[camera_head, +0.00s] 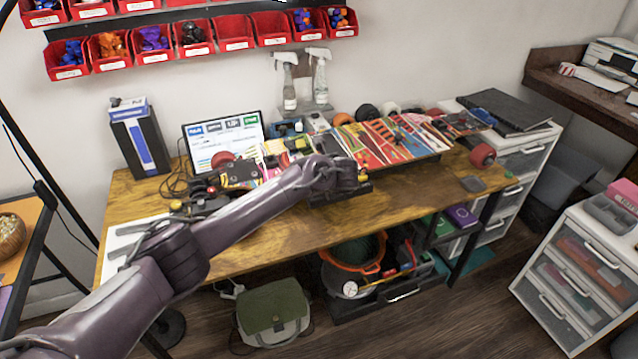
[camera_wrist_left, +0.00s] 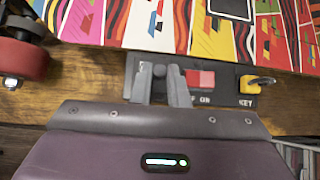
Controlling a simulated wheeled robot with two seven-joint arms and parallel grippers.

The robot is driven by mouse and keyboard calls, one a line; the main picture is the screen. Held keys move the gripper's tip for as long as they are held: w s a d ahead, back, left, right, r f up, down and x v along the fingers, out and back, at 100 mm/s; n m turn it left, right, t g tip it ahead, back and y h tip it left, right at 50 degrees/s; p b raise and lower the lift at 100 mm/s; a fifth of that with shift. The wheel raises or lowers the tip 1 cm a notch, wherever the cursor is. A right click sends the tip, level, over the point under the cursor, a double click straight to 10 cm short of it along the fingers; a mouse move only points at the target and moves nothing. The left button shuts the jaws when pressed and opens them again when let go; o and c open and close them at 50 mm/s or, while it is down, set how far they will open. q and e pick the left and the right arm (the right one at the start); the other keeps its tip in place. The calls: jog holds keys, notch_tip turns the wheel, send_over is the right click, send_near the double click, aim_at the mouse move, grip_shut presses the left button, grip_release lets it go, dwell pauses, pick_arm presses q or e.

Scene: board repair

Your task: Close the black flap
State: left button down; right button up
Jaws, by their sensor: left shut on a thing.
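My left gripper's two grey fingers (camera_wrist_left: 163,88) are close together in the left wrist view, over the left part of a black panel (camera_wrist_left: 222,98) at the board's near edge. They are shut on a small dark part between them; I cannot tell for sure whether it is the black flap. The panel carries a red switch (camera_wrist_left: 200,78) beside the right finger and a yellow key (camera_wrist_left: 256,80) at its right end. In the head view, my left arm covers much of the panel (camera_head: 345,197), and the fingertips are hidden. My right gripper is not in view.
The brightly patterned board (camera_head: 400,137) lies behind the panel on the wooden table (camera_head: 270,228). A red wheel (camera_wrist_left: 22,62) is close on the left in the wrist view. Loose parts and a laptop (camera_head: 222,140) stand further left. The table front right of the panel is mostly clear.

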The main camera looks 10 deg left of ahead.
pick_arm(q)
jog(key=shift+w+d+f+y, duration=0.1)
jog(key=shift+d+f+y, duration=0.1)
jog(key=shift+y, duration=0.1)
jog(key=shift+f, duration=0.1)
dwell(0.3)
jog(key=c, duration=1.7)
grip_release()
jog(key=v, duration=0.7)
jog(key=shift+d+r, duration=0.2)
jog(key=shift+r, duration=0.15)
